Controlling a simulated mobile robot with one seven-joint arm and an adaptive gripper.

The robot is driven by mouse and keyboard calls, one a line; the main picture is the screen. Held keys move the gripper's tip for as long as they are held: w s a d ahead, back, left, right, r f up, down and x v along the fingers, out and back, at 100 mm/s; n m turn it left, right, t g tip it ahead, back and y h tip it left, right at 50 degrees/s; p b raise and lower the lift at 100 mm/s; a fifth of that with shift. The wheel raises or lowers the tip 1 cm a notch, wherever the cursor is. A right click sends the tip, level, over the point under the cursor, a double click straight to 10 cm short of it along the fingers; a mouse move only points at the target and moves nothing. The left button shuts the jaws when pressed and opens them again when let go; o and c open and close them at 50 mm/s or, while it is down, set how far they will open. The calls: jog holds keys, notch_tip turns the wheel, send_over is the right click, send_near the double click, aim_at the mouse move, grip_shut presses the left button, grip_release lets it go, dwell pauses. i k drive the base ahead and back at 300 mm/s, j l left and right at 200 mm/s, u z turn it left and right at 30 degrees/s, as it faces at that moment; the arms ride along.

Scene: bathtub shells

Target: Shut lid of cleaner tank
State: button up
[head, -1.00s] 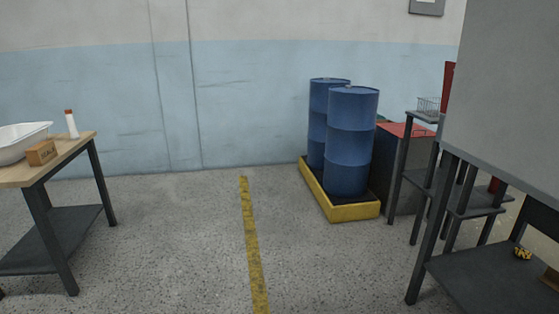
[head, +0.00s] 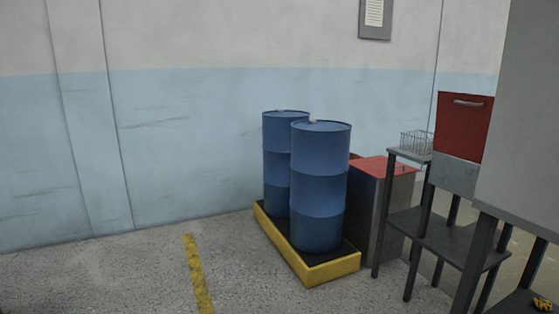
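A grey tank (head: 455,176) stands on dark legs at the right. A red lid (head: 464,126) with a bar handle stands upright above it, so the lid looks raised. This looks like the cleaner tank, though no label shows. Its right part is hidden behind a large grey panel. My gripper is not in view.
Two blue drums (head: 320,190) stand in a yellow spill tray (head: 330,270). Behind them is a grey bin (head: 372,205) with a red top. A dark stand (head: 430,240) carries a wire basket (head: 416,142). A large grey panel (head: 530,130) blocks the right edge. Floor at left is clear.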

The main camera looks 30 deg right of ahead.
aim_at(463, 120)
jog(key=i+z, duration=0.4)
jog(key=i+j+z, duration=0.25)
jog(key=z, duration=1.55)
jog(key=i+l+u, duration=0.35)
jog(key=i, duration=0.15)
jog(key=i+l+u, duration=0.35)
jog(key=i+j, duration=0.05)
jog(key=i, duration=0.1)
